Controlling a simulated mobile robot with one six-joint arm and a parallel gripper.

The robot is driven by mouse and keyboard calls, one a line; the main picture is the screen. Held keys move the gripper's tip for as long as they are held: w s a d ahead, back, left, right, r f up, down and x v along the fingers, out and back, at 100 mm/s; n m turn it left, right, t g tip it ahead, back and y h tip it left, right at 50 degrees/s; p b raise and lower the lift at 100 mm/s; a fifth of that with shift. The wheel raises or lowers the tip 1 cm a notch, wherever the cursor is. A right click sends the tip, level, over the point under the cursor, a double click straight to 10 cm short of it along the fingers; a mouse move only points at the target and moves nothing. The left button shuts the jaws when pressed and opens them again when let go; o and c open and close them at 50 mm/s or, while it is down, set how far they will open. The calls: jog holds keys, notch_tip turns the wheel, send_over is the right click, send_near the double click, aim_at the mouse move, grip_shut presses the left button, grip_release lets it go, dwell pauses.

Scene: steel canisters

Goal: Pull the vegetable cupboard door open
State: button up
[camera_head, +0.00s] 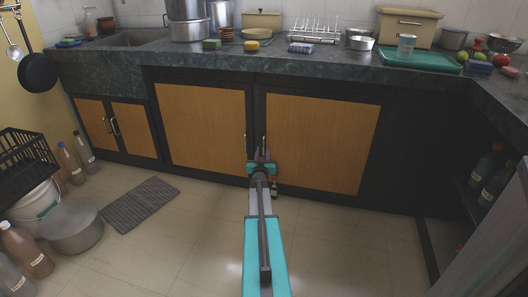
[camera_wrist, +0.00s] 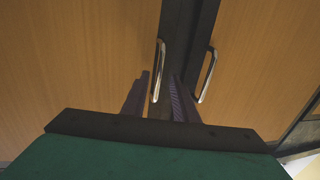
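Two large wood-panelled cupboard doors, the left one (camera_head: 203,122) and the right one (camera_head: 318,140), are shut under the counter. No label shows which is the vegetable cupboard. In the wrist view, an upright metal handle stands on each door's inner edge, the left handle (camera_wrist: 158,72) and the right handle (camera_wrist: 208,76). My gripper (camera_head: 262,160) is low in front of the doors' meeting edges. In the wrist view its fingers (camera_wrist: 157,100) are apart, with the left handle's lower part between them in the picture. I cannot tell whether they touch it.
A smaller pair of shut cupboard doors (camera_head: 119,126) is at the left. A grey mat (camera_head: 140,204) lies on the floor, with a steel pot (camera_head: 75,226) and bottles farther left. Open shelves with bottles (camera_head: 487,164) are at the right. The floor before the doors looks clear.

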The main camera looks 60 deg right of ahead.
jog(key=shift+x, duration=1)
jog(key=shift+c, duration=0.6)
grip_shut()
jog(key=shift+w+a, duration=0.1)
jog(key=shift+w, duration=0.15)
